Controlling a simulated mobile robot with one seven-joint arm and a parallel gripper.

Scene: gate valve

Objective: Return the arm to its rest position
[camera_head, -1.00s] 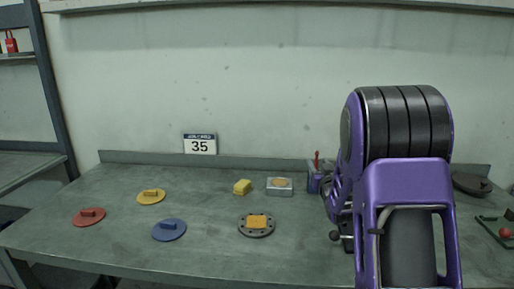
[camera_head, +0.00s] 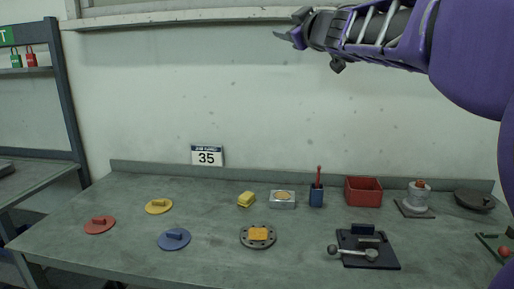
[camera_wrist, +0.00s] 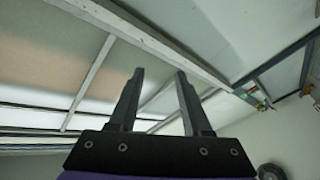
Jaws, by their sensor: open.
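My gripper (camera_head: 284,36) is raised high at the top of the head view, well above the workbench and pointing left. In the wrist view its two dark fingers (camera_wrist: 160,75) stand apart with nothing between them. Behind them that view shows a ceiling-like surface, light beams and wall. My purple arm reaches in from the right edge of the head view. The bench (camera_head: 115,260) lies below, clear of the arm.
On the bench are red (camera_head: 99,226), yellow (camera_head: 159,207) and blue (camera_head: 174,240) discs, a dark flange (camera_head: 258,245), a blue holder (camera_head: 316,197), a red bin (camera_head: 364,191), a black plate with a lever (camera_head: 385,258) and a grey cylindrical fitting (camera_head: 419,197). A shelf edge (camera_head: 180,19) runs along the wall above.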

